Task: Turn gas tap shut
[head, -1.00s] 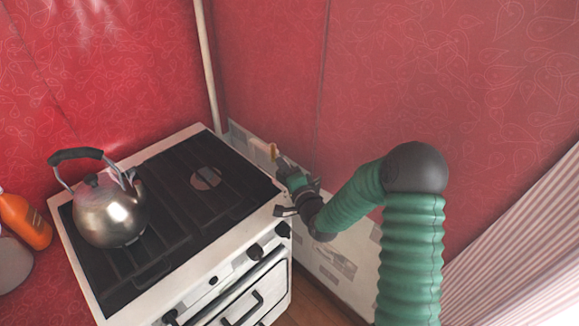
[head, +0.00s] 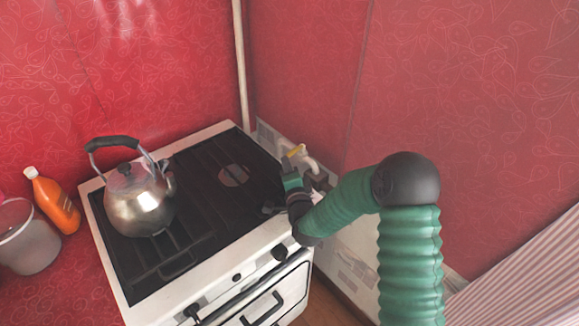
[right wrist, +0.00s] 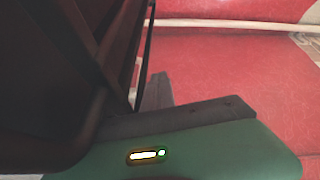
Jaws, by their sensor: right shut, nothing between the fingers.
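The gas tap, with a yellow handle (head: 296,151), sits on a pale pipe at the wall behind the stove's right back corner in the head view. My right gripper (head: 288,168) is shut and empty, just below and slightly left of the yellow handle. I cannot tell whether it touches the tap. In the right wrist view, the green gripper body (right wrist: 200,150) and a grey finger part (right wrist: 155,92) show, but the tap cannot be made out. My left gripper is not in view.
The white stove (head: 222,274) with a dark hob stands left of my right arm. A metal kettle (head: 138,205) sits on the hob. An orange bottle (head: 56,204) and a grey bucket (head: 28,240) stand at the left. A vertical pipe (head: 241,65) runs up the corner.

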